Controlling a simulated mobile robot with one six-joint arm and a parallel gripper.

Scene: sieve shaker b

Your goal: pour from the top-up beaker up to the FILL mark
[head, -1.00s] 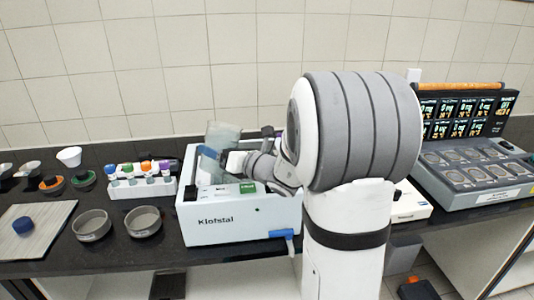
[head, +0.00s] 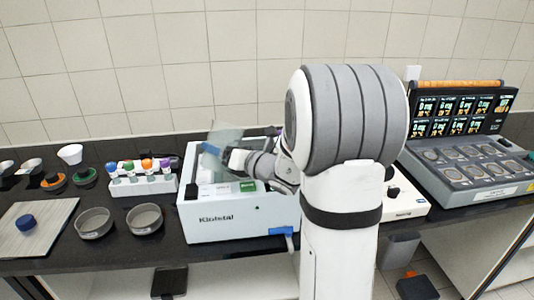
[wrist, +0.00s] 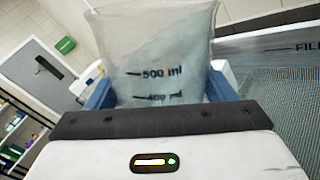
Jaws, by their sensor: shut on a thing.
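The top-up beaker (wrist: 155,45) is clear, with 500 ml and 400 ml marks in the wrist view. My gripper (wrist: 160,92) is shut on it, with a blue pad on either side. In the head view the beaker (head: 226,138) is tilted above the open white Klofstal bath (head: 218,222). The FILL mark (wrist: 306,47) is on the bath's inner wall at the right of the wrist view, above a mesh (wrist: 285,85). The liquid level in the bath cannot be made out. My arm hides the bath's right part.
Left of the bath stand a white rack (head: 145,184) with colored-capped bottles and two round sieves (head: 94,222) (head: 145,219). A board with a blue-topped item (head: 26,223) lies at far left. A multi-place grey instrument (head: 475,180) stands at right.

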